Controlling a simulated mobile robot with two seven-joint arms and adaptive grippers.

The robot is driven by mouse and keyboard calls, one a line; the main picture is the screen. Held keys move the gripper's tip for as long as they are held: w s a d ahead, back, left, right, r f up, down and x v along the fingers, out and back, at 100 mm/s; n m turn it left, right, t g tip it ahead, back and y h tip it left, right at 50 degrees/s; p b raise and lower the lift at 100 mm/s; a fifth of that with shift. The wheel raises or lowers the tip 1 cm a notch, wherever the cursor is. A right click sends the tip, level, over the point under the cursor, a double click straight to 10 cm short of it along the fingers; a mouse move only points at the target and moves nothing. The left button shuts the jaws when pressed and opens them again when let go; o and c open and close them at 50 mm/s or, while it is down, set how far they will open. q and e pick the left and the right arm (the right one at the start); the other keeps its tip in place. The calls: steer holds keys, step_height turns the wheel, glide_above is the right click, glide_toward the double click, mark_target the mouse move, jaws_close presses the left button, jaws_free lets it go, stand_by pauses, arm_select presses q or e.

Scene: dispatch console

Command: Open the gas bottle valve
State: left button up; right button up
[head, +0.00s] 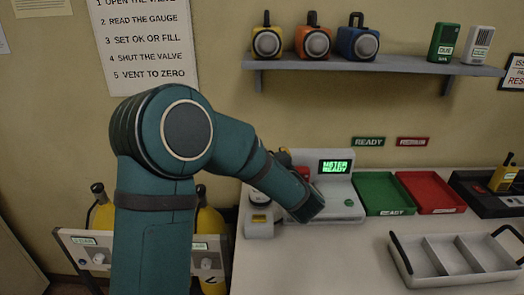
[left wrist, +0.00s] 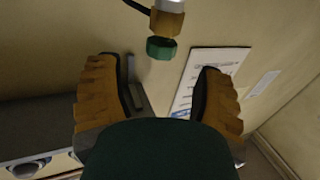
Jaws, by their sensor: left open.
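Two yellow gas bottles stand behind a light rack at the lower left of the head view: one at left (head: 103,217), one at right (head: 210,226), both partly hidden by my left arm. Pale knobs (head: 207,263) sit on the rack's front. My left gripper (left wrist: 155,75) is open and empty in the left wrist view, fingers spread wide. Beyond the fingertips hangs a green knob-like piece (left wrist: 161,48) on a brass fitting (left wrist: 167,23), apart from both fingers. I cannot tell whether this is the bottle valve.
A meter station (head: 345,195) reading METER READY stands on the counter behind my forearm. Green (head: 382,192) and red (head: 430,190) trays and a divided tray (head: 458,262) lie to the right. A wall shelf (head: 375,65) holds several devices.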

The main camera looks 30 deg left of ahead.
arm_select(q)
steer(key=v, duration=0.7)
steer(key=shift+a, duration=0.1)
